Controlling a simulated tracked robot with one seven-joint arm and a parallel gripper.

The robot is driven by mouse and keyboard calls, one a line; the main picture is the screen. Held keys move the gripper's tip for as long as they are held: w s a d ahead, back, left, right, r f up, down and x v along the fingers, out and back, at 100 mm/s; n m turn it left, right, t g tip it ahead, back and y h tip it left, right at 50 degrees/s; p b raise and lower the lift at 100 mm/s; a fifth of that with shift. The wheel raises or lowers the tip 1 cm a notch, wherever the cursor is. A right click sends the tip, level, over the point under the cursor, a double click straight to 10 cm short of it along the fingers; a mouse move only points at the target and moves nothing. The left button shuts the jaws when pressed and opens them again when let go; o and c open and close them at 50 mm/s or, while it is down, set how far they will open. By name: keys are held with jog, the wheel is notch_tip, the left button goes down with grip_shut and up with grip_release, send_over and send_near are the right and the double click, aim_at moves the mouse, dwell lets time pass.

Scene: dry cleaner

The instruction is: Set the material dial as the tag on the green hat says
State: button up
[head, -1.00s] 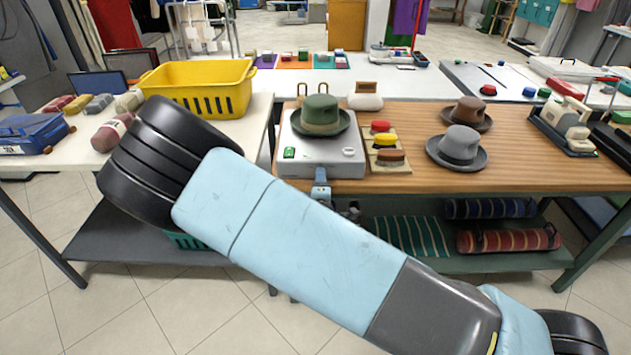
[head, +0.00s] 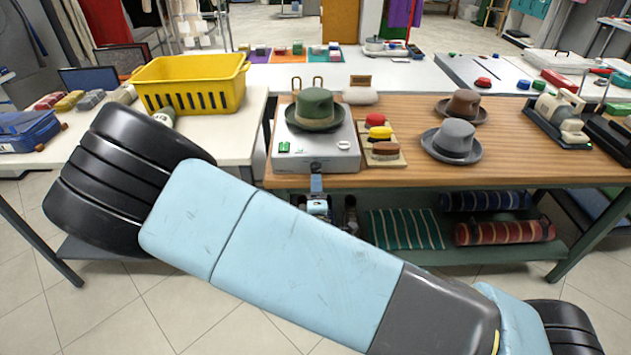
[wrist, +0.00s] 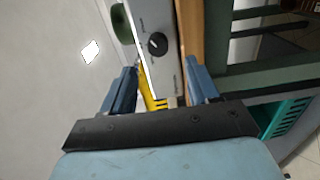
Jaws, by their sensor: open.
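The green hat (head: 316,108) sits on a pale box-shaped device (head: 345,163) at the left of the wooden table. In the wrist view the hat (wrist: 121,24) is partly cut off beside the device's front panel (wrist: 160,70). A round black dial (wrist: 157,44) with a white pointer mark is on that panel; its markings are too small to read. My gripper (wrist: 162,78) is open and empty, its fingers spread below the dial in the picture, apart from it. In the head view my gripper (head: 317,190) is mostly hidden, close to the device's front. I see no readable tag.
A grey hat (head: 452,142) and a brown hat (head: 464,105) stand to the right. Brushes on a board (head: 382,145) lie beside the device. A yellow basket (head: 190,84) stands on the left table. Striped rolls (head: 505,231) lie on the shelf below.

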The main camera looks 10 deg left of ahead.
jog(key=v, duration=0.7)
dwell(0.4)
jog(key=w+d+r+m+g+h, duration=0.25)
jog(key=w+d+m+g, duration=0.4)
jog(key=m, duration=0.35)
jog(key=d+r+m+g+y, duration=0.1)
jog(key=d+r+m+g, duration=0.1)
jog(key=d+r, duration=0.35)
jog(key=d+r+m+g+y, duration=0.1)
jog(key=d+r+m+g, duration=0.15)
jog(key=r, duration=0.55)
jog(key=s+d+r+m, duration=0.3)
jog(key=s+d+r, duration=0.3)
jog(key=d+r, duration=0.55)
jog(key=s+d+r+m+h, duration=0.1)
jog(key=s+d+r, duration=0.2)
jog(key=s, duration=0.3)
jog(key=s+d+r+m+g+h, duration=0.1)
jog(key=s+d+r+m+h, duration=0.1)
jog(key=s+d, duration=0.4)
jog(key=shift+s+d+r, duration=0.2)
jog(key=shift+d+r, duration=0.1)
jog(key=shift+r, duration=0.55)
